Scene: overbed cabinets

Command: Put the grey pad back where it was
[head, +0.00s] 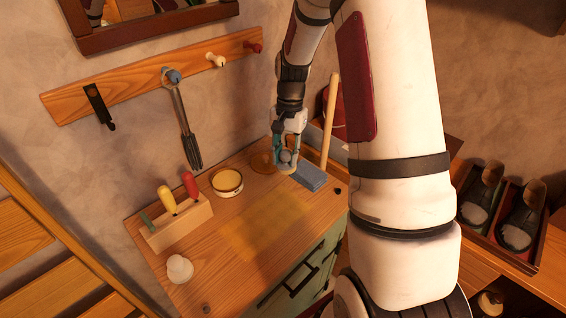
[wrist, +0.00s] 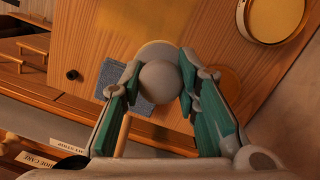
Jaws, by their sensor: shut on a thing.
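My gripper (wrist: 160,88) is shut on the round grey knob of a pad (wrist: 160,80), which I take to be the grey pad. Its paler disc shows past the knob in the wrist view. In the head view my gripper (head: 287,158) is at the back right of the wooden cabinet top (head: 225,285). I cannot tell whether the pad touches the top. A darker round patch (head: 263,161) lies just left of the gripper, and a yellowish rectangular patch (head: 265,225) lies in front. A blue-grey block (head: 311,178) lies close on the right; it shows in the wrist view (wrist: 112,78).
A round tin (head: 227,182), a wooden block with coloured handles (head: 177,222) and a white knobbed thing (head: 180,268) stand left. A pale stick (head: 329,122) stands upright close right of my gripper. A hook rail (head: 150,78) is above. The top's middle is clear.

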